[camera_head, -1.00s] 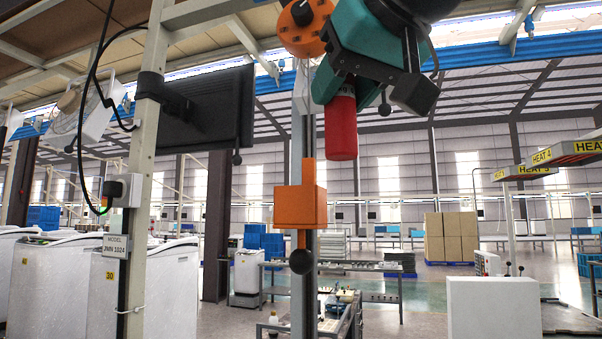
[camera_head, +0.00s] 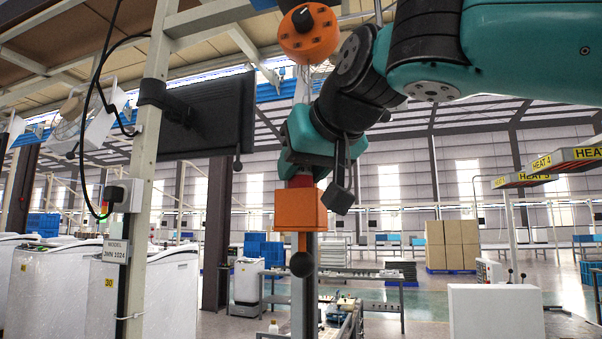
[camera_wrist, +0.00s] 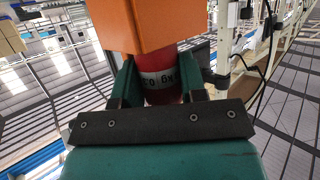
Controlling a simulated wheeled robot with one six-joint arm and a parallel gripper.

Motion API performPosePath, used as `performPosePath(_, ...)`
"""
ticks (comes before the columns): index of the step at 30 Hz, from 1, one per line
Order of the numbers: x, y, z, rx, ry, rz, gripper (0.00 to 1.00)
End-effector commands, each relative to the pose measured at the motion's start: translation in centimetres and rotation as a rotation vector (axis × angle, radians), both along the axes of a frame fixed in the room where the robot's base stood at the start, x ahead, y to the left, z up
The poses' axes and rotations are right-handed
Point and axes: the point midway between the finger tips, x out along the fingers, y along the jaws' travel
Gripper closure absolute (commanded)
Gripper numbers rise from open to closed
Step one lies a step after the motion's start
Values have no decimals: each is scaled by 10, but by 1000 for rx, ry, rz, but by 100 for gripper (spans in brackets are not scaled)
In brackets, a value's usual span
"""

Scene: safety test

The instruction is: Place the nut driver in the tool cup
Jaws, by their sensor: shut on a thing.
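My gripper (camera_head: 308,180) is at centre in the head view, pointing down just above and behind an orange box (camera_head: 300,209). In the wrist view my gripper (camera_wrist: 160,85) has its two green fingers on either side of a red cylinder (camera_wrist: 160,60) with a white printed band, and is shut on it. A sliver of the red cylinder also shows in the head view. The orange box hides its far part in both views. I cannot make out a nut driver or a tool cup in any view.
The orange box has a stem and black ball below, beside a grey post. An orange round unit (camera_head: 309,32) hangs above. A dark monitor (camera_head: 207,122) and a pale post (camera_head: 145,170) stand left. A low bench (camera_head: 345,318) with small items is below; a white cabinet (camera_head: 495,312) stands right.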

Motion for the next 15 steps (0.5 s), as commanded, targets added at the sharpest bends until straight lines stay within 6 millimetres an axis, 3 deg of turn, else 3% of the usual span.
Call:
performPosePath(12,0,-1,-6,2,-2,0,94)
performPosePath(13,0,0,-6,1,-1,0,57)
performPosePath(15,0,0,-5,1,-1,0,41)
